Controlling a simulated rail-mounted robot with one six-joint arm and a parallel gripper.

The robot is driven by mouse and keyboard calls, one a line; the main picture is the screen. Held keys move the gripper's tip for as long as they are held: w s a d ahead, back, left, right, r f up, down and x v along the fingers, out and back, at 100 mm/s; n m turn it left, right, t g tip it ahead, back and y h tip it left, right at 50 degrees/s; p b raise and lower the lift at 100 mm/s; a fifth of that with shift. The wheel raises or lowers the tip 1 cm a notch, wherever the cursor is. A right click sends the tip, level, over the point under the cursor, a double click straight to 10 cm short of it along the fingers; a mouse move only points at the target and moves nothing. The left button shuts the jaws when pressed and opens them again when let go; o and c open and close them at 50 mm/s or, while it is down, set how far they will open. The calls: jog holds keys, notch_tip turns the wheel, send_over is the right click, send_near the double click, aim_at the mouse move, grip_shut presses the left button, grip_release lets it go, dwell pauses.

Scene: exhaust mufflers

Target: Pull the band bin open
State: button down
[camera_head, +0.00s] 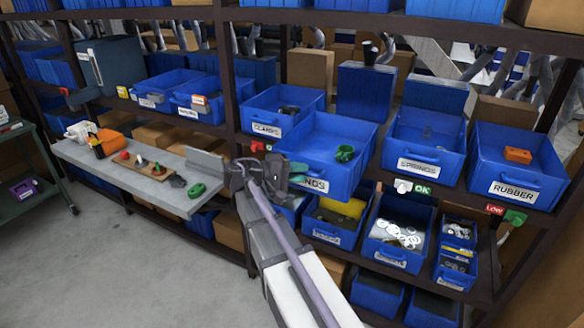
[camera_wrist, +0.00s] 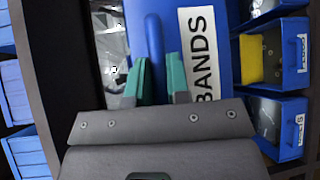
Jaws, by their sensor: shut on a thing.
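The band bin (camera_head: 318,155) is a blue open-topped bin on the middle shelf, standing out in front of the bins beside it. A green item (camera_head: 344,153) lies inside it. Its front label, partly hidden by my gripper, reads "BANDS" (camera_wrist: 204,52) in the wrist view. My gripper (camera_head: 292,172) is at the left part of the bin's front, and its green fingers (camera_wrist: 160,80) are shut on the blue front handle (camera_wrist: 154,45) in the wrist view.
The clamps bin (camera_head: 267,130) is to the left, with the springs bin (camera_head: 418,168) and rubber bin (camera_head: 514,190) to the right. Smaller bins, including one with washers (camera_head: 385,255), sit below. A grey shelf board (camera_head: 150,190) juts out at left. The floor in front is clear.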

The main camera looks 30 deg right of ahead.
jog(key=shift+s+a, duration=0.1)
jog(key=c, duration=1.4)
grip_release()
jog(key=p+v, duration=0.1)
jog(key=v, duration=0.9)
jog(key=shift+a+r, duration=0.1)
jog(key=shift+a, duration=0.3)
